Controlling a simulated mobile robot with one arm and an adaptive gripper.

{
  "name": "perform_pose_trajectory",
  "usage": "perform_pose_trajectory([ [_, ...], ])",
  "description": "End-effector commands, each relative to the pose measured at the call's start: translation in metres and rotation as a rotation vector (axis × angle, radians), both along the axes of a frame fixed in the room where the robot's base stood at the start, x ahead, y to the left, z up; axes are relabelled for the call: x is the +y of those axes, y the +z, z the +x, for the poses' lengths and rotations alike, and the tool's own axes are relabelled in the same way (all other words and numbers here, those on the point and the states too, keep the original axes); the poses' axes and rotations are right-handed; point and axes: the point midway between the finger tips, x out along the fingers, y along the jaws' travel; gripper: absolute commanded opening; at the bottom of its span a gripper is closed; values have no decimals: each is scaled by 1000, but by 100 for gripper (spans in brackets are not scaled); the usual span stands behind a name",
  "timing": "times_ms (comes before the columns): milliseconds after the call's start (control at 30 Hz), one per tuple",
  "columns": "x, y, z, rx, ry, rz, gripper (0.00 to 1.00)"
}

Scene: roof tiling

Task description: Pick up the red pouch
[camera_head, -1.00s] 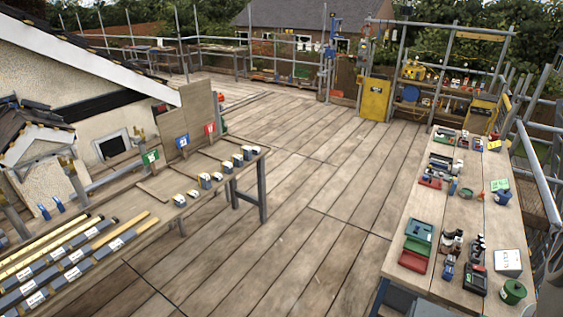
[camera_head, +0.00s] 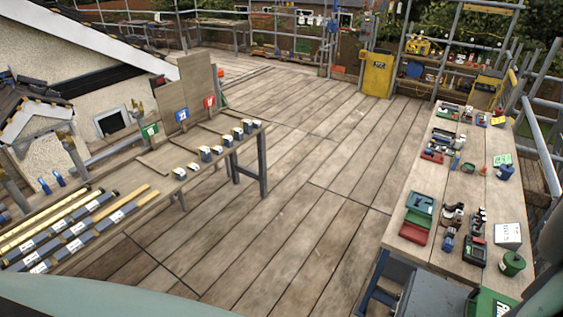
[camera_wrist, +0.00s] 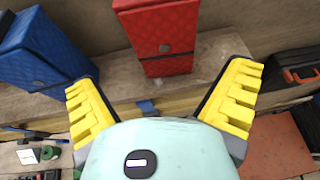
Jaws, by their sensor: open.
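The red pouch (camera_wrist: 160,38) is in the wrist view at the top middle. It stands upright on a pale ledge, with a quilted front and a round grey button low on it. I cannot pick out the red pouch or my gripper in the head view.
A blue quilted pouch (camera_wrist: 40,52) stands close left of the red one, near the left finger. A dark case (camera_wrist: 295,70) is at the right. In the head view a cluttered workbench (camera_head: 470,215) is at right, a table of tiles at left, and open plank floor (camera_head: 290,190) between.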

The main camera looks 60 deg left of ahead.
Motion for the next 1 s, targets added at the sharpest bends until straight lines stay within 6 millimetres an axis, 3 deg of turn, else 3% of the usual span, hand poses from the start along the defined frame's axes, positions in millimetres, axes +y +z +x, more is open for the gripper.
perform_pose_trajectory([
  [267,-18,-13,1,2,-7,1,100],
  [533,-49,-30,6,2,-6,2,100],
  [867,-54,-30,9,1,-1,0,100],
  [1000,-54,-30,9,2,0,-1,86],
])
